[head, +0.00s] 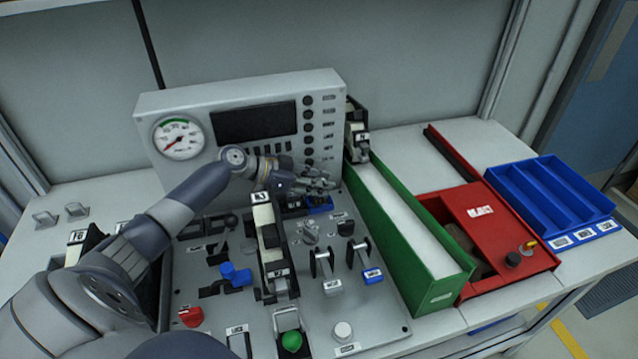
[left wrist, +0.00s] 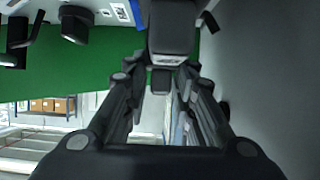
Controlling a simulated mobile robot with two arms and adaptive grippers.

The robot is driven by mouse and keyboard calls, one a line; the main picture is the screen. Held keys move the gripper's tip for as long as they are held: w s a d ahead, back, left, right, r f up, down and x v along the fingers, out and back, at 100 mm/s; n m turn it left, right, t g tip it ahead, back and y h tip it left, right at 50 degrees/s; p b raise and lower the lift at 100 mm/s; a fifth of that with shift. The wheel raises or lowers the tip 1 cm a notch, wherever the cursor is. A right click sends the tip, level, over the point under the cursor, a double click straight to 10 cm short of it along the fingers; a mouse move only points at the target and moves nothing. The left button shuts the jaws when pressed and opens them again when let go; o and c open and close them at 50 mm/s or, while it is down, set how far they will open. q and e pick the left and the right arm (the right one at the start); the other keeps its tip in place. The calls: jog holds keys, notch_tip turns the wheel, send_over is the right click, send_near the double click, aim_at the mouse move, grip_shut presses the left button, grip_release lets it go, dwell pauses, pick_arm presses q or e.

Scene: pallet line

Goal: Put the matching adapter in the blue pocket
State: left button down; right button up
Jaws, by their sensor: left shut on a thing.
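My left gripper (head: 322,184) reaches over the back of the grey control panel (head: 380,318), just in front of the gauge box. It is shut on a dark block (left wrist: 170,30), seen between the fingers in the left wrist view; a small pale label shows on its edge. In the head view the fingers mostly hide this block, and I cannot tell whether it is an adapter. A blue part (head: 320,207) shows just below the fingers; whether it is the blue pocket is unclear. My right gripper is not in view.
A gauge box (head: 175,105) stands behind the panel. A green-walled bin (head: 440,285), a red box (head: 520,275) and a blue tray (head: 550,190) lie to the right. A tall labelled holder (head: 268,235), blue knob (head: 235,274) and several levers stand in front of the gripper.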

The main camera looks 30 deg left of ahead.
pick_arm(q)
jog(key=shift+f+b, duration=0.35)
jog(key=shift+b, duration=0.05)
jog(key=c, duration=1.3)
grip_release()
jog(key=shift+c, duration=0.2)
jog(key=shift+r+p, duration=0.2)
jog(key=shift+p, duration=0.15)
jog(key=shift+r+p, duration=0.7)
jog(key=shift+p, duration=0.15)
jog(key=shift+s+a+b, duration=0.7)
jog(key=shift+s+b, duration=0.1)
jog(key=shift+b, duration=0.1)
jog(key=b+v, duration=0.2)
jog(key=v, duration=0.6)
jog(key=shift+r, duration=0.15)
jog(key=shift+v, duration=0.85)
